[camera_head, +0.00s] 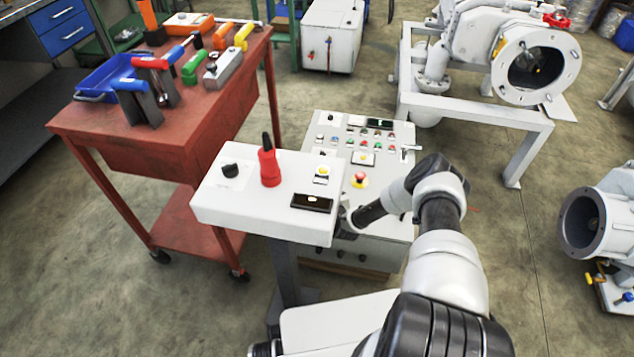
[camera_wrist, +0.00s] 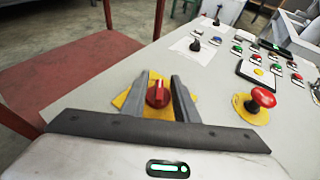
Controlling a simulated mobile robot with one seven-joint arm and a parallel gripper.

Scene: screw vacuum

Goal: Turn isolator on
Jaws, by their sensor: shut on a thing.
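The isolator is a red rotary knob (camera_wrist: 158,94) on a yellow plate (camera_wrist: 130,100), set in the top of the grey control panel (camera_wrist: 85,88). In the wrist view my gripper (camera_wrist: 158,80) has one finger on each side of the knob and is shut on it. The knob's raised grip points roughly away from the wrist camera. In the head view the control panel (camera_head: 333,162) stands behind the white console. My gripper is mostly hidden there by the console edge and my arm, and I cannot make out the knob.
A red mushroom button (camera_wrist: 263,97) sits right of the knob, with other buttons and switches beyond. A red tool table (camera_head: 190,135) is farther left.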

